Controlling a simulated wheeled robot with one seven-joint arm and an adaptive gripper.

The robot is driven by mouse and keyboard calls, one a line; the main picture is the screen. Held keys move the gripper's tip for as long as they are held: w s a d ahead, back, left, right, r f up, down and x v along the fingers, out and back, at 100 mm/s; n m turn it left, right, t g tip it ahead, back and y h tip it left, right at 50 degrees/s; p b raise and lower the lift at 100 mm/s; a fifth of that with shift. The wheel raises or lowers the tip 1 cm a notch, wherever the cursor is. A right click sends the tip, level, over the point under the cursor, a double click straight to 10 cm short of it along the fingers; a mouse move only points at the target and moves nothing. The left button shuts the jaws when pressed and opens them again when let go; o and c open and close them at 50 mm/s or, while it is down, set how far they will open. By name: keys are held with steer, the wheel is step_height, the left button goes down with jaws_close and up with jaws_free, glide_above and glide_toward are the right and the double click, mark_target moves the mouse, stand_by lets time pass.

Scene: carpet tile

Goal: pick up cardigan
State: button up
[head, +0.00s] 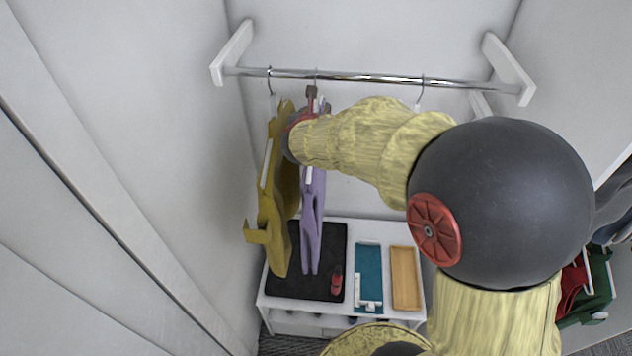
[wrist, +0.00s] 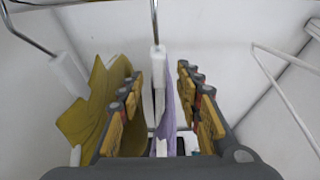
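Two garments hang from hooked hangers on a chrome rail (head: 375,77): an olive-yellow one (head: 275,215) at the left and a lilac one (head: 312,225) beside it. I cannot tell for sure which is the cardigan. My gripper (head: 312,112) is up at the lilac garment's hanger, largely hidden behind my arm in the head view. In the wrist view my gripper (wrist: 163,100) is open, its fingers on either side of the white hanger neck (wrist: 158,62) and the lilac cloth (wrist: 169,110), with gaps visible. The olive garment (wrist: 92,105) is just outside the left finger.
A white hanger (wrist: 285,88) without clothing shows at the right. Below stands a white shelf unit (head: 375,228) with a black mat (head: 325,240), teal tray (head: 369,262), wooden tray (head: 404,278) and small red object (head: 336,281). Walls close in at both sides.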

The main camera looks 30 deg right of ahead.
steer(key=x, duration=0.2)
steer(key=shift+w+d+f, duration=0.15)
steer(key=shift+w, duration=0.2)
steer(key=shift+s, duration=0.1)
steer(key=c, duration=0.3)
jaws_close()
stand_by(0.5)
